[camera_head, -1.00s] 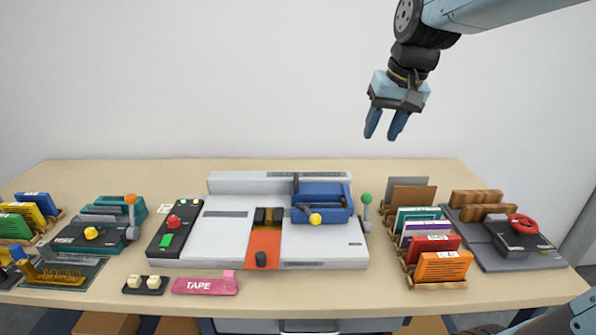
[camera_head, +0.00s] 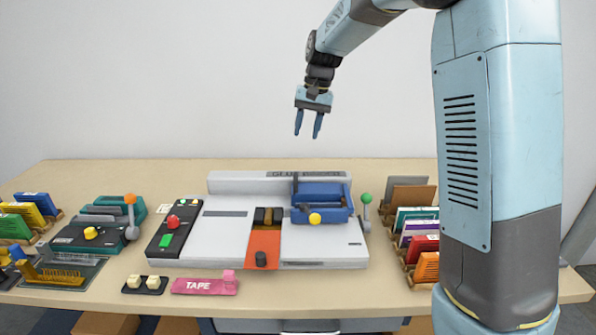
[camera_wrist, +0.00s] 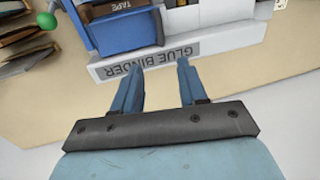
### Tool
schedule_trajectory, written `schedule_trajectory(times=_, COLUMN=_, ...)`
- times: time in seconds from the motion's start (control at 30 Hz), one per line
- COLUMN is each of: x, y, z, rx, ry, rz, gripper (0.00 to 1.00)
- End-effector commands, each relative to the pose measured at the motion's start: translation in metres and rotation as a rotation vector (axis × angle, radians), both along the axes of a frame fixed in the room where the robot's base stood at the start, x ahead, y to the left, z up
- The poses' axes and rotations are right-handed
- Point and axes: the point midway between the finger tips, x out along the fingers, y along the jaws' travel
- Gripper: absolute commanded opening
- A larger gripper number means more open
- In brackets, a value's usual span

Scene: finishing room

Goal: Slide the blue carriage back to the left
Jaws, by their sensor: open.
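The blue carriage (camera_head: 321,202) sits at the right part of the white glue binder (camera_head: 222,233), right of its orange section. A yellow knob (camera_head: 315,218) is on the carriage's front. My gripper (camera_head: 308,136) is open and empty, in the air above and behind the carriage. In the wrist view the open fingers (camera_wrist: 156,90) lie over the binder's back label strip, apart from it. The carriage (camera_wrist: 122,30) shows at the top of that view, partly cut off, and its yellow knob is out of view.
A green-knobbed lever (camera_head: 366,198) stands just right of the carriage. Card racks (camera_head: 420,225) and my arm are farther right. A teal machine (camera_head: 100,233) with an orange-knobbed lever is left. A pink tape block (camera_head: 205,286) lies in front of the binder.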

Motion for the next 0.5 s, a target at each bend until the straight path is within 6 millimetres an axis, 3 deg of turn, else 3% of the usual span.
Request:
schedule_trajectory(times=0.17, x=0.001, y=0.004, z=-0.015, rx=0.0, ry=0.004, rz=0.001, gripper=0.42)
schedule_trajectory(times=0.5, x=0.001, y=0.014, z=-0.072, rx=-0.001, ry=0.004, rz=0.0, gripper=0.42)
